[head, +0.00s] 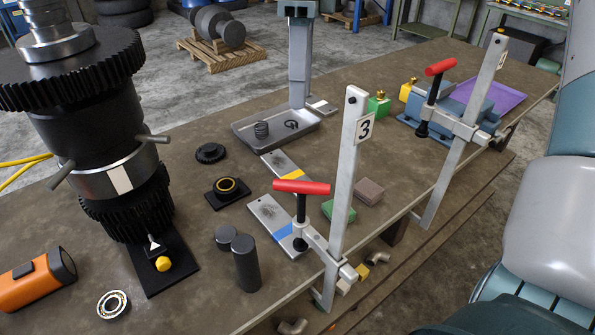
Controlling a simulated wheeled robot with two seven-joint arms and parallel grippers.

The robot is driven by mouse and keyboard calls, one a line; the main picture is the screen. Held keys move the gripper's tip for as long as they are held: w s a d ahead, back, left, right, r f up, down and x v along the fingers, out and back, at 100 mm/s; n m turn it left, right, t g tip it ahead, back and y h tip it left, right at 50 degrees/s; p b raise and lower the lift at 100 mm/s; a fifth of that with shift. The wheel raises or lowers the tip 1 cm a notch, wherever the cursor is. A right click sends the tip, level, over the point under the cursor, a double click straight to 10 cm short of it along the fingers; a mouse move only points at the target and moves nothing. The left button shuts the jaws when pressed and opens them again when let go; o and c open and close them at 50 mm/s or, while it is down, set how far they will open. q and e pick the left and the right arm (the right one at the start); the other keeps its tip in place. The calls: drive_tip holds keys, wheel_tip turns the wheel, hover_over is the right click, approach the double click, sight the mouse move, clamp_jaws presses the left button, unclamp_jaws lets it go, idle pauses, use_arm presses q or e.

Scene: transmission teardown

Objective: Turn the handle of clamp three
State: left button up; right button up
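Clamp three (343,190) is a grey metal bar clamp marked with a "3", standing at the table's front edge right of the picture's middle. Its red handle (301,187) lies level across the top of a black spindle (301,210). The spindle's foot is low, by a metal plate with a blue stripe (272,222); I cannot tell whether it touches. Nothing holds the handle. My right arm shows in grey and teal along the right edge, but no gripper fingers are visible. My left arm and gripper are out of view.
A second clamp (462,135) with a red handle stands farther right, by a blue block. A tall black gear assembly (110,120) fills the left. Black cylinders (246,262) stand left of clamp three. A grey tray (290,138) lies behind it. Open floor shows beyond the front edge.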

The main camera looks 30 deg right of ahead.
drive_tip(key=p, duration=0.5)
hover_over(301, 200)
drive_tip(key=w, duration=0.2)
drive_tip(key=f, duration=1.6)
drive_tip(key=shift+s+d+f, duration=0.15)
drive_tip(key=shift+s+d, duration=0.05)
drive_tip(key=shift+s, duration=0.05)
clamp_jaws()
